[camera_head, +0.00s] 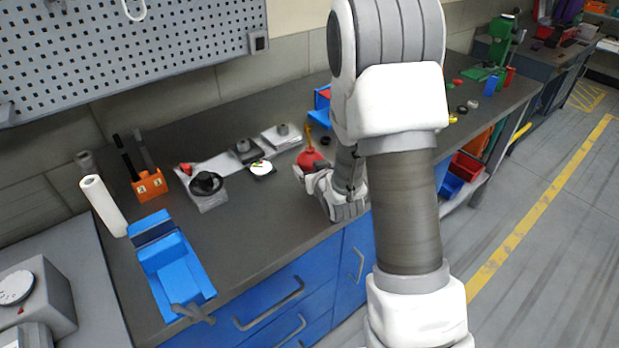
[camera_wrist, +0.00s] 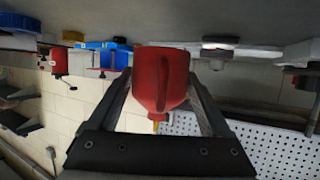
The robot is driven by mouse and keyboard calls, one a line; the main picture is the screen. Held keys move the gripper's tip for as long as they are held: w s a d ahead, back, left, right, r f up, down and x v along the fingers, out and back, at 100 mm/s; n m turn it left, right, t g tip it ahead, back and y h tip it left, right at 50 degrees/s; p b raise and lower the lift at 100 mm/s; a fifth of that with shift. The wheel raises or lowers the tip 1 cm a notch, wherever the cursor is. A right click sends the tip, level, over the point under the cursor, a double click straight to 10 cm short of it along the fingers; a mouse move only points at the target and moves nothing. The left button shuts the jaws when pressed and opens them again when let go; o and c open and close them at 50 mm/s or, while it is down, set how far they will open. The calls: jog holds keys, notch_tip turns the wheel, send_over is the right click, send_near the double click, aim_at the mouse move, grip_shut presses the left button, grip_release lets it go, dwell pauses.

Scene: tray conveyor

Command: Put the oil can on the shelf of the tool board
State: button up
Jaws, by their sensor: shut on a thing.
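The red oil can (camera_head: 309,158) with a yellow spout is above the middle of the grey workbench in the head view. My gripper (camera_head: 318,174) is at its near side, partly hidden by my wrist. In the wrist view, which looks inverted, the oil can (camera_wrist: 160,78) sits between the two fingers of my gripper (camera_wrist: 162,92), and they are shut on it. Its spout points down in that picture. I cannot tell whether its base touches the bench. The perforated tool board (camera_head: 140,50) is on the wall at upper left; it also shows in the wrist view (camera_wrist: 262,150). I cannot clearly make out its shelf.
On the bench stand a grey fixture with a black knob (camera_head: 207,186), an orange tool holder (camera_head: 150,186), a paper roll (camera_head: 103,205) and a blue vise (camera_head: 172,262). The bench front between vise and arm is clear.

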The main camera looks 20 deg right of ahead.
jog(key=shift+w+a+f, duration=0.15)
jog(key=shift+w+a, duration=0.05)
jog(key=shift+w, duration=0.1)
jog(key=shift+f, duration=2)
jog(key=shift+f+b, duration=0.2)
jog(key=shift+b, duration=0.15)
jog(key=o, duration=1.5)
jog(key=shift+c, duration=0.2)
